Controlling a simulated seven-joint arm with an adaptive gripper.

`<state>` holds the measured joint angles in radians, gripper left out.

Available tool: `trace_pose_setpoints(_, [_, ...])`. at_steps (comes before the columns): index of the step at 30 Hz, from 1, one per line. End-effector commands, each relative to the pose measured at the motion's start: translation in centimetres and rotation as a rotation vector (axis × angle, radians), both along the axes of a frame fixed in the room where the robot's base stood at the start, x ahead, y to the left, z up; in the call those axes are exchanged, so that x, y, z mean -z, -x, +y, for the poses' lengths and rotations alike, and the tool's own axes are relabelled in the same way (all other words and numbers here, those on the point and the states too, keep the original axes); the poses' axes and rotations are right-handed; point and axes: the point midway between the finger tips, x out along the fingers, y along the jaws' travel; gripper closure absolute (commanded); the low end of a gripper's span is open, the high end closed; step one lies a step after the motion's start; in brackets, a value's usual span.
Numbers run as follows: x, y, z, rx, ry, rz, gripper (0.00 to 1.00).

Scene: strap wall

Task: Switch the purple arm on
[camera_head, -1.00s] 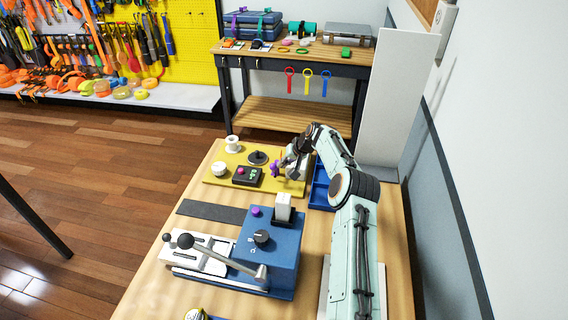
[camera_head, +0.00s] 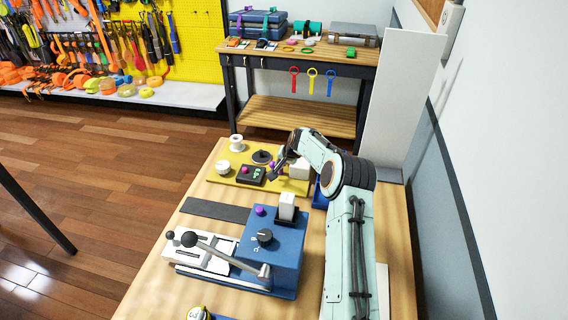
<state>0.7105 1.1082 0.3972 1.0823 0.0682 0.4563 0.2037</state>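The purple arm (camera_head: 272,165) shows as a small purple piece at the right part of the yellow board (camera_head: 217,179), beside a black box (camera_head: 250,175) with a pink-red knob and green marks. My gripper (camera_head: 272,177) is right at the purple piece, pointing down and left, and covers part of it. Whether they touch, and whether the fingers are open or shut, is too small to tell. The arm's mount and its on or off position are hidden or too small to make out.
A white block (camera_head: 299,169), white spools (camera_head: 236,143) and a black disc (camera_head: 262,157) stand on the yellow board. Nearer is a blue machine (camera_head: 287,245) with a purple knob (camera_head: 260,211), black dial and long lever (camera_head: 228,256). A white panel (camera_head: 393,105) rises at the right.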

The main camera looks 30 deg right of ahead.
Motion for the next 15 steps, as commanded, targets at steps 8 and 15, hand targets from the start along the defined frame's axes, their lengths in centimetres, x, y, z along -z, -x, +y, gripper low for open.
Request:
trace_pose_setpoints(8, [0.0,-1.1,1.4,0.261,0.001,0.000,1.00])
trace_pose_setpoints(15, [0.0,-2.3,2.2,0.488,0.001,-0.002,1.00])
